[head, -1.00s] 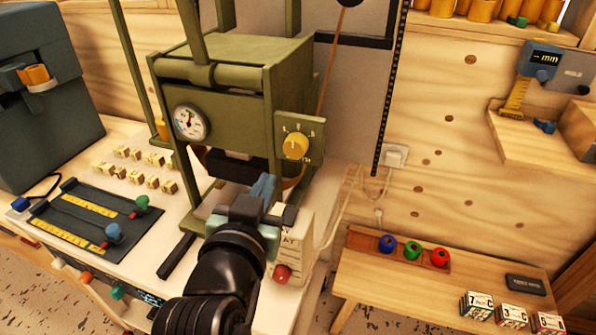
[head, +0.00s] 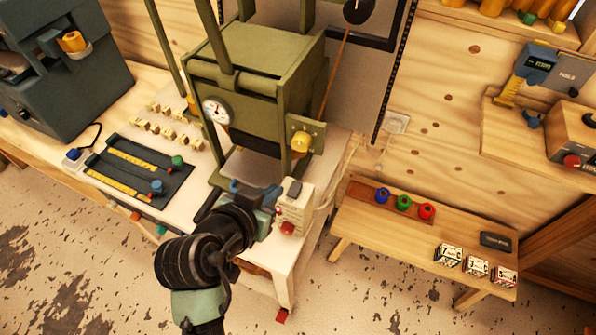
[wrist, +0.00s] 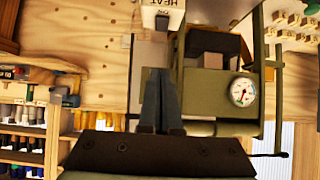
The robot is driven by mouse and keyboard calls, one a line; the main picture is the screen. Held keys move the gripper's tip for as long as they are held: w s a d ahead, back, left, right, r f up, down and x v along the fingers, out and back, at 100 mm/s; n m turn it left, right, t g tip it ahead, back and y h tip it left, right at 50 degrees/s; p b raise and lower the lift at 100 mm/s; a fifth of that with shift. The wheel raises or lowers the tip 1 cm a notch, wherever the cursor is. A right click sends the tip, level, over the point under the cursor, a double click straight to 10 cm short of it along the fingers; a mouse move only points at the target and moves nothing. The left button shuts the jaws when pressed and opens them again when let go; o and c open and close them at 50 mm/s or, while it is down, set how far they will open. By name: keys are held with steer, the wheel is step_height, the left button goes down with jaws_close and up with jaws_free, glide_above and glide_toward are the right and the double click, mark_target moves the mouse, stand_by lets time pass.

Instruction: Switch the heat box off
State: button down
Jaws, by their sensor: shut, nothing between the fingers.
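The heat box is a small cream box (head: 297,209) at the right front corner of the white bench, beside the green press. It has a dark grey piece on top and a red knob (head: 288,228) low on its front. In the wrist view the box (wrist: 175,18) is at the top edge, partly cut off, with "HEAT" and "ON" lettering and a dark switch piece (wrist: 162,22) on it. My gripper (head: 262,190) is just left of the box in the head view. Its fingers (wrist: 160,78) are together and empty, pointing towards the box with a visible gap.
The green press (head: 240,85) with a dial and yellow knob (head: 301,141) stands close behind my gripper. A slider panel (head: 138,172) and several small blocks lie to the left. A low wooden bench (head: 400,235) stands to the right, with floor between.

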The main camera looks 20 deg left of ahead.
steer(key=shift+s, duration=0.15)
stand_by(0.3)
steer(key=p, duration=0.2)
glide_above(293, 194)
steer(key=f, duration=0.5)
steer(key=shift+s+f, duration=0.3)
steer(key=shift+f, duration=0.1)
step_height(293, 194, down, 2)
steer(key=shift+w+f, duration=0.15)
steer(key=shift+f, duration=0.05)
steer(key=shift+w+f+p, duration=0.1)
steer(key=shift+f+p, duration=0.2)
steer(key=shift+f, duration=0.6)
